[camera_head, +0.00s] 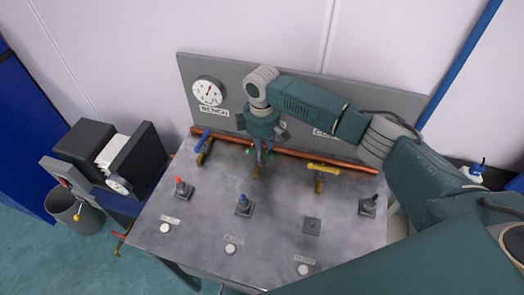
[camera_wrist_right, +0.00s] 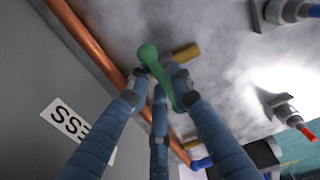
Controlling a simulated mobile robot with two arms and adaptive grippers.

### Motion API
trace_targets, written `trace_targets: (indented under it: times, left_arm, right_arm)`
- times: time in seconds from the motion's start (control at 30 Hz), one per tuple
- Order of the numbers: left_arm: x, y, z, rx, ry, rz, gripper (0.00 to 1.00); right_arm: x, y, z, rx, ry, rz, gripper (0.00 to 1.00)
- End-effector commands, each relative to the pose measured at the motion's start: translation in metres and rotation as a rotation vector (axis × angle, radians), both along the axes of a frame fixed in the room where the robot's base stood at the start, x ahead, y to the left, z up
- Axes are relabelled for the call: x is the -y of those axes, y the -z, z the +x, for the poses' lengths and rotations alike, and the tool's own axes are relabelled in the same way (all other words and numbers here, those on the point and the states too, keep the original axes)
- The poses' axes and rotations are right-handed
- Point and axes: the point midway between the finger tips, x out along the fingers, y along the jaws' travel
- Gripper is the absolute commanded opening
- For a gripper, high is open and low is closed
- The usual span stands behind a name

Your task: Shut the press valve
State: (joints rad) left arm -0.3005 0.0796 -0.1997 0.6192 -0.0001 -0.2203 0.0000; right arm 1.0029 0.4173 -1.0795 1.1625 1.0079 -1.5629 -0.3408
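The press valve has a green lever (camera_wrist_right: 150,56) and a brass body (camera_wrist_right: 186,52) on the copper pipe. In the head view its green handle (camera_head: 248,153) is mostly hidden behind my right gripper (camera_head: 262,160), which points down over it. In the right wrist view the fingers of my right gripper (camera_wrist_right: 156,82) are close together around the lever, with its rounded end beyond the fingertips. I cannot tell whether they press on it. The lever lies at a slant across the pipe line. My left gripper is not in view.
A blue-handled valve (camera_head: 204,138) stands to the left and a yellow-handled valve (camera_head: 323,167) to the right on the copper pipe (camera_head: 225,142). Several toggle switches and round white buttons are on the grey bench (camera_head: 200,205). A gauge panel (camera_head: 300,80) rises behind.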

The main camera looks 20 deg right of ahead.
Motion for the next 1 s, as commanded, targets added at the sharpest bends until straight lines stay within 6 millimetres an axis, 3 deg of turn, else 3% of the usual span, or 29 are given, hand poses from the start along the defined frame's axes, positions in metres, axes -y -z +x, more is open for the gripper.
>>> trace_targets:
  times: [0.33, 0.47, 0.8, 1.0]
  left_arm:
    - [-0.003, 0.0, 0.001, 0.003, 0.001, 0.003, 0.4]
    - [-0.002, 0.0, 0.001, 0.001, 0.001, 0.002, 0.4]
    - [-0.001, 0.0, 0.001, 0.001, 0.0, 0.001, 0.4]
    - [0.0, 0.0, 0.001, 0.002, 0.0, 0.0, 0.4]
  right_arm:
    - [0.0, 0.0, 0.0, -0.001, -0.002, 0.001, 0.35]
    - [0.0, -0.011, 0.0, 0.001, -0.003, 0.001, 0.35]
    - [0.0, -0.079, 0.001, 0.003, -0.003, 0.0, 0.35]
    - [0.0, -0.11, 0.0, 0.002, -0.002, 0.001, 0.35]
